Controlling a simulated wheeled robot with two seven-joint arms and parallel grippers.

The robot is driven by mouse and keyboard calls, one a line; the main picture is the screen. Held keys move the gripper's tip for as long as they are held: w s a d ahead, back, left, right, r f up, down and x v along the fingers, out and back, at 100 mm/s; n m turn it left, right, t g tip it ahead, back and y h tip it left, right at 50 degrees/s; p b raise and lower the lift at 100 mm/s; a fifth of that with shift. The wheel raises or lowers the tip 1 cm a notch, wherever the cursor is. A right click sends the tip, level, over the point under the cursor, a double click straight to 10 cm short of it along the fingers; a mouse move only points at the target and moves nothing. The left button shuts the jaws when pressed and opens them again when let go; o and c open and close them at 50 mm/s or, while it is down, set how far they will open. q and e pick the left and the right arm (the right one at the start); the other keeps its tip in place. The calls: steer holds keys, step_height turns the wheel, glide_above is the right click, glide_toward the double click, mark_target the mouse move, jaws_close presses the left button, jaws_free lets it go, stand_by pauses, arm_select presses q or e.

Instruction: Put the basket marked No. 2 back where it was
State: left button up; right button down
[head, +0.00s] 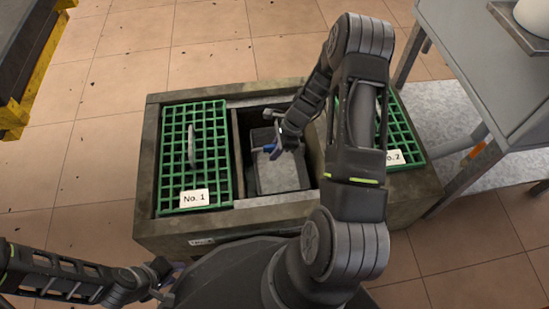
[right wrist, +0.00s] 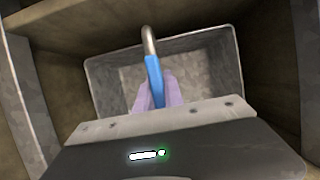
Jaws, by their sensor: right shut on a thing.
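A grey open-topped basket (head: 281,178) stands in the middle pit of the box, and it also shows in the right wrist view (right wrist: 212,85). Its arched handle has a blue grip (right wrist: 154,78). My right gripper (right wrist: 155,95) is shut on this blue grip; in the head view my right gripper (head: 277,148) is over the basket. No number shows on the basket. The "No. 2" label (head: 394,158) is on the right green grid (head: 401,137), which my right arm partly hides. My left gripper (head: 168,285) is open and empty at the lower left.
The stone-like box (head: 150,165) has pit walls close around the basket. The left green grid (head: 209,145), labelled "No. 1", has a pale upright handle. A grey table (head: 480,50) stands at right, a yellow-edged dark platform (head: 30,50) at upper left. Tiled floor lies clear behind.

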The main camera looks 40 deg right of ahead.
steer(key=shift+f+b, duration=0.7)
steer(key=shift+f, duration=1.25)
steer(key=shift+f, duration=0.2)
steer(key=c, duration=1.5)
jaws_free()
steer(key=shift+o, duration=0.2)
steer(key=p+v, duration=0.5)
steer(key=v, duration=0.7)
steer(key=shift+r+p, duration=0.25)
steer(key=shift+p, duration=0.05)
